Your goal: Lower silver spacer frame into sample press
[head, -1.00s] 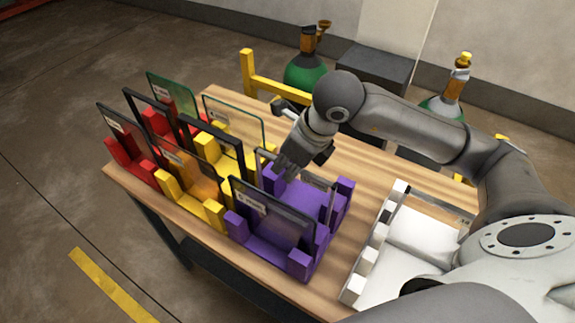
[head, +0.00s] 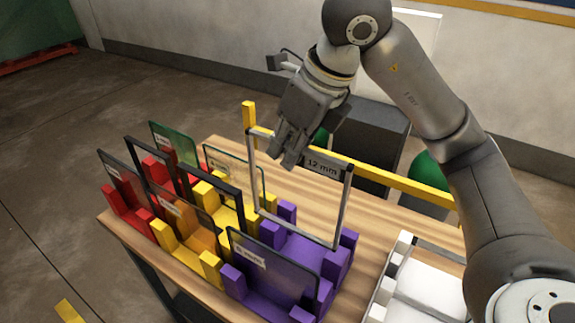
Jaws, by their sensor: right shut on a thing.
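The silver spacer frame (head: 346,208) is an open upright rectangle with a dark "12 mm" label on its top bar. My right gripper (head: 287,157) is shut on its top bar, left of the label. The frame hangs above the purple rack (head: 283,237), its lower bar near the rack's rear posts. I cannot tell whether it is fully clear of them. A white fixture with blocks along its edge (head: 388,280), perhaps the sample press, stands at the lower right, partly cut off by the picture edge and my arm. My left gripper is out of view.
A dark pane (head: 275,268) stands in the front of the purple rack. Yellow racks (head: 205,262) and red racks (head: 128,210) to the left hold other panes and a black frame. Bare wooden table (head: 365,237) lies between purple rack and white fixture. A yellow rail (head: 405,187) runs behind.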

